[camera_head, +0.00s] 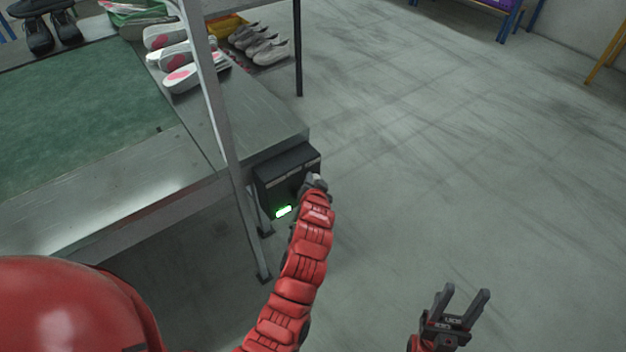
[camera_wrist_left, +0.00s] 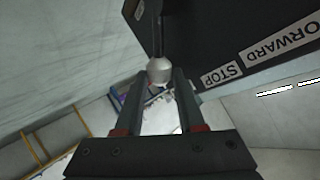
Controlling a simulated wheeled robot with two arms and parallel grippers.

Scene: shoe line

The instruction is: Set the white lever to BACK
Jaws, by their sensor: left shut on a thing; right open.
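A black control box (camera_head: 283,172) hangs at the corner of the metal table. Its labels are too small to read in the head view. In the left wrist view the dark box (camera_wrist_left: 205,35) carries the labels FORWARD (camera_wrist_left: 283,38) and STOP (camera_wrist_left: 221,75); no BACK label shows. The white lever knob (camera_wrist_left: 160,70) sits on a dark stem, left of STOP on the side away from FORWARD. My left gripper (camera_wrist_left: 158,82) is shut on the knob; in the head view my left gripper (camera_head: 316,183) hides it. My right gripper (camera_head: 468,298) is open and empty over the floor.
A green light (camera_head: 283,211) glows on the box. A metal post (camera_head: 211,95) rises in front of the table, which has a green surface (camera_head: 80,120). White shoes (camera_head: 182,77) and grey shoes (camera_head: 262,45) stand behind. The floor on the right is clear.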

